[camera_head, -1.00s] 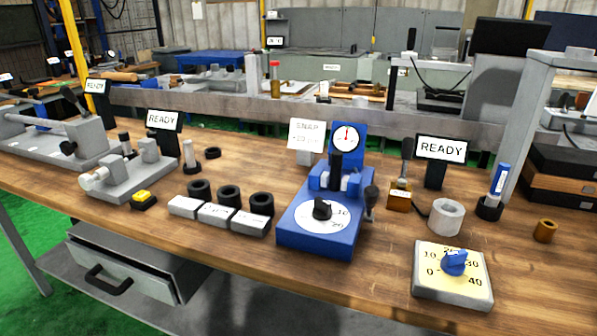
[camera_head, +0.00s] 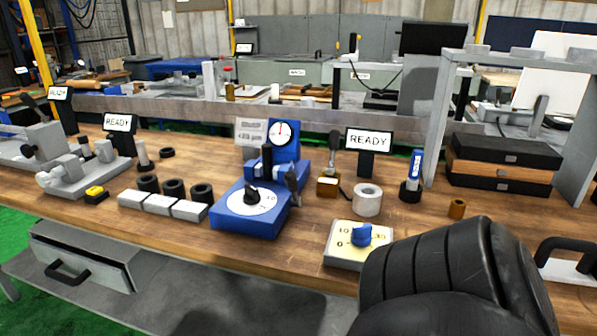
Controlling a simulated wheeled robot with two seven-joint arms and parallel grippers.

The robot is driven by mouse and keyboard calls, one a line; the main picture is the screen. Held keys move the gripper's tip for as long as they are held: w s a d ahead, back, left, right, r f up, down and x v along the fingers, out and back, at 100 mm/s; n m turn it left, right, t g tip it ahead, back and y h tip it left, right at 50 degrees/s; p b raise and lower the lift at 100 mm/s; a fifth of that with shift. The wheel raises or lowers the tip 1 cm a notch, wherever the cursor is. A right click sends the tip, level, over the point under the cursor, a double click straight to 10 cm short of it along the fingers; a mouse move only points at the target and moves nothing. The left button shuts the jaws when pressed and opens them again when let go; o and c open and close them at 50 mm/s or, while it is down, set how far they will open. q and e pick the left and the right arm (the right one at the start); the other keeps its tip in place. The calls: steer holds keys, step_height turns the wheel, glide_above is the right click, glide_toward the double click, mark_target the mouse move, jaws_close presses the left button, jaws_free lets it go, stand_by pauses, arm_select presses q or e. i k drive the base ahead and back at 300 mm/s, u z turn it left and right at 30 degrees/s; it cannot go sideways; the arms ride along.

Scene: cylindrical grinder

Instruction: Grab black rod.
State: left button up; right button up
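A short dark upright rod (camera_head: 266,157) stands on the blue gauge stand (camera_head: 245,222), below its round dial (camera_head: 283,132). I cannot tell for certain which of these is the black rod. Neither of my grippers shows. A large black ribbed shape, apparently a link of my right arm, covers the lower right corner and hides the bench there.
The wooden bench (camera_head: 305,236) carries black rings (camera_head: 174,188), pale blocks (camera_head: 160,204), a dial plate (camera_head: 345,256), a white ring (camera_head: 367,200) and a blue marker in a holder (camera_head: 411,190). Black cases (camera_head: 503,152) sit under a grey frame (camera_head: 443,110) at right.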

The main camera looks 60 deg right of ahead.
mark_target(267, 148)
steer(key=u, duration=0.55)
steer(key=k, duration=0.25)
steer(key=z, duration=1.5)
